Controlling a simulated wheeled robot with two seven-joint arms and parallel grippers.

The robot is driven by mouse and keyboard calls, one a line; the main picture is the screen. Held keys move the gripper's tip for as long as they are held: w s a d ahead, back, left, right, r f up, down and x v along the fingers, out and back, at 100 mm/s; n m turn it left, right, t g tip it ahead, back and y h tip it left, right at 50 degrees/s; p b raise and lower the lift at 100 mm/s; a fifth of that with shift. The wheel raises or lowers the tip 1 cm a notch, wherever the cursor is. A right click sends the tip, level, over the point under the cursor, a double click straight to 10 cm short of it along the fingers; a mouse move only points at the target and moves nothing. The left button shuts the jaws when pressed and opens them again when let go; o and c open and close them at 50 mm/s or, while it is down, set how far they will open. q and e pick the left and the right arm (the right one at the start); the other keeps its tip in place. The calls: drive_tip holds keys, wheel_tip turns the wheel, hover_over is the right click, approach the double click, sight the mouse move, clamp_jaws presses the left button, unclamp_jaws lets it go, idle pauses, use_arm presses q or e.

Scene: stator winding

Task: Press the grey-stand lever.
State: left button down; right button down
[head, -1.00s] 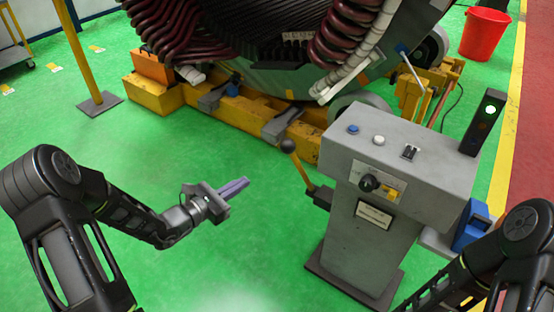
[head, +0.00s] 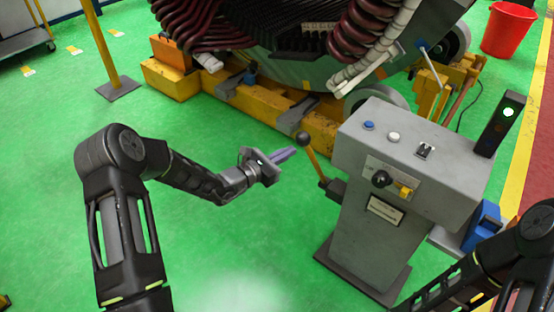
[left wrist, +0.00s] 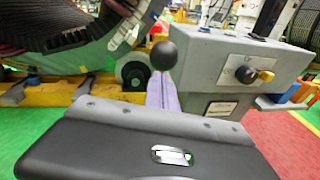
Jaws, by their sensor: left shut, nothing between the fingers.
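The grey stand (head: 385,215) is right of centre in the head view. Its lever (head: 312,160) has a yellow rod and a black ball knob, and rises from the stand's left side, tilted to the left. My left gripper (head: 290,153) is shut and empty, its purple-grey fingers just left of the lever, close to the knob. In the left wrist view the black knob (left wrist: 164,55) shows just beyond the fingertips (left wrist: 160,80); the fingers hide the rod. I cannot tell whether they touch. My right gripper is out of view.
The stand's top has a blue button (head: 369,125), a white button (head: 394,136) and a small switch. A lit green lamp post (head: 500,125) stands at its right. The large stator on its yellow base (head: 250,112) lies behind. Green floor is clear around my left arm.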

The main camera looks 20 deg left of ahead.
use_arm(q)
drive_tip(key=shift+w+d+r, duration=0.15)
drive_tip(key=shift+w, duration=0.1)
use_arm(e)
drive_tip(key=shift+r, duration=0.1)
use_arm(q)
drive_tip(key=shift+r, duration=0.1)
